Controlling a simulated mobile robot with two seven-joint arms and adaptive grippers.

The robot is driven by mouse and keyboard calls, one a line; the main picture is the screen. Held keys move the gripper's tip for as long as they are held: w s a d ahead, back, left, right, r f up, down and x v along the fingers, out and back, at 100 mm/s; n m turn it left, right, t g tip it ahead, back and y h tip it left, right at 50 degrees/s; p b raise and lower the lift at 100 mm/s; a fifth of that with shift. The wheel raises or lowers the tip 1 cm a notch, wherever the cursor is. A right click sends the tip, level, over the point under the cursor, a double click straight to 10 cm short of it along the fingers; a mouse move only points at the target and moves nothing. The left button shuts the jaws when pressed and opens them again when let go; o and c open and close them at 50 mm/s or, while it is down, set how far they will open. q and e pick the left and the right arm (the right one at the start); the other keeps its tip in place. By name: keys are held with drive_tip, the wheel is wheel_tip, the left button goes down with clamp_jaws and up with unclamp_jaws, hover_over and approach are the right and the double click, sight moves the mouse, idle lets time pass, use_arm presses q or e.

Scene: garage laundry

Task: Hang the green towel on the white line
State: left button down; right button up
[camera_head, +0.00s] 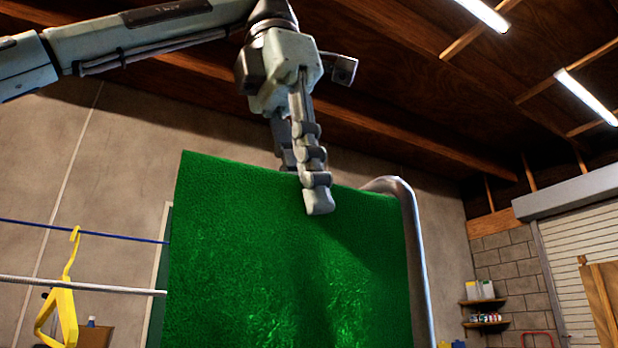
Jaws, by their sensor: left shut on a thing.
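The green towel (240,260) hangs spread out in the middle of the camera_head view. My left gripper (312,190) is shut on its top edge, with one finger over the near face; the other finger is partly behind the towel. The white line (80,286) runs in from the left edge and passes out of sight at the towel's left side. I cannot tell whether the towel touches it. My right gripper is not in view.
A blue line (100,233) runs above the white line. A yellow hanger (66,305) hangs at the left. A curved grey metal tube (414,240) stands at the towel's right side. Shelves (485,312) and a roller door (585,250) are far right.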

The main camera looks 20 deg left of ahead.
use_arm(q)
drive_tip(key=shift+w+a, duration=1.2)
drive_tip(key=shift+a, duration=0.1)
drive_tip(key=shift+w+a, duration=2)
drive_tip(key=shift+a, duration=0.25)
drive_tip(key=shift+w+a, duration=2)
drive_tip(key=shift+a, duration=0.25)
drive_tip(key=shift+f, duration=0.35)
drive_tip(key=shift+f+b, duration=1.1)
drive_tip(key=shift+f, duration=0.05)
drive_tip(key=shift+f+b, duration=0.45)
drive_tip(key=shift+f, duration=0.1)
drive_tip(key=shift+f+b, duration=1.05)
drive_tip(key=shift+f, duration=0.1)
drive_tip(key=shift+f+b, duration=0.85)
drive_tip(key=shift+f, duration=0.15)
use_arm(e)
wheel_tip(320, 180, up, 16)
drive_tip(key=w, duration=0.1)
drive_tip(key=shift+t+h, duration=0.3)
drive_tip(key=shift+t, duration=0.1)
